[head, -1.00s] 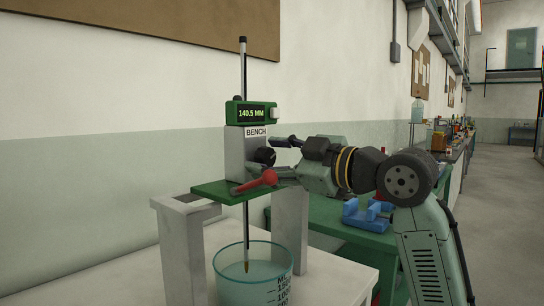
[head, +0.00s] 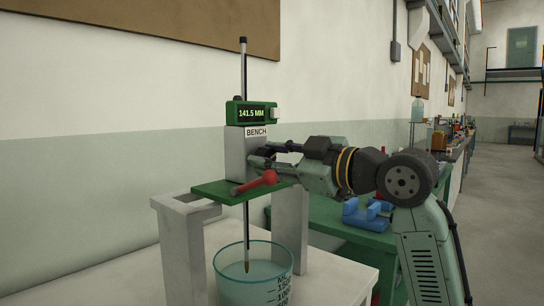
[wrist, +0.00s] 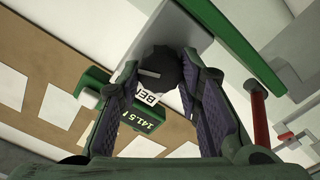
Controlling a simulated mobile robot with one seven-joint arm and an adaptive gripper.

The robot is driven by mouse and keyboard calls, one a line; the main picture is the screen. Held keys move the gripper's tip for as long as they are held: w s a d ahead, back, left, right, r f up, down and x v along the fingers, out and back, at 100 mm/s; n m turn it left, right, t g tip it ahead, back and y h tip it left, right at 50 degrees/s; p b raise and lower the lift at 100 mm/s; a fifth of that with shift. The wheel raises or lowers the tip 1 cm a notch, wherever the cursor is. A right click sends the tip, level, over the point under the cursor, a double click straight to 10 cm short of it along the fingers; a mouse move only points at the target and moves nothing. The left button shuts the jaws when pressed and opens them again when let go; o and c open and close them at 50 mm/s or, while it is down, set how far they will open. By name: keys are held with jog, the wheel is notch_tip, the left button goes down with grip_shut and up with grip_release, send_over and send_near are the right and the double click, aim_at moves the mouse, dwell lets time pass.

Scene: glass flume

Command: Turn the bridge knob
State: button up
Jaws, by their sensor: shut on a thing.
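The black knob (wrist: 158,74) with a white mark sits on the side of the grey block (head: 235,155) labelled BENCH. My gripper (wrist: 160,66) is shut on the knob, with one finger on either side of it in the wrist view. In the head view my gripper (head: 262,156) reaches the block from the right and hides the knob. The green display (head: 252,113) above the block reads 141.5 MM. The block stands on a green plate (head: 215,190) carried by grey legs.
A red-handled lever (head: 268,178) sticks out just below my gripper. A thin vertical rod (head: 243,70) runs down through the block into a beaker (head: 254,285) of liquid. A blue holder (head: 367,213) lies on the green bench behind.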

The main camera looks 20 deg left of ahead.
jog(key=shift+r+m+p, duration=0.15)
jog(key=shift+m+p, duration=0.3)
jog(key=shift+m, duration=1.55)
jog(key=o, duration=1.1)
jog(key=shift+o, duration=0.2)
jog(key=v, duration=1.2)
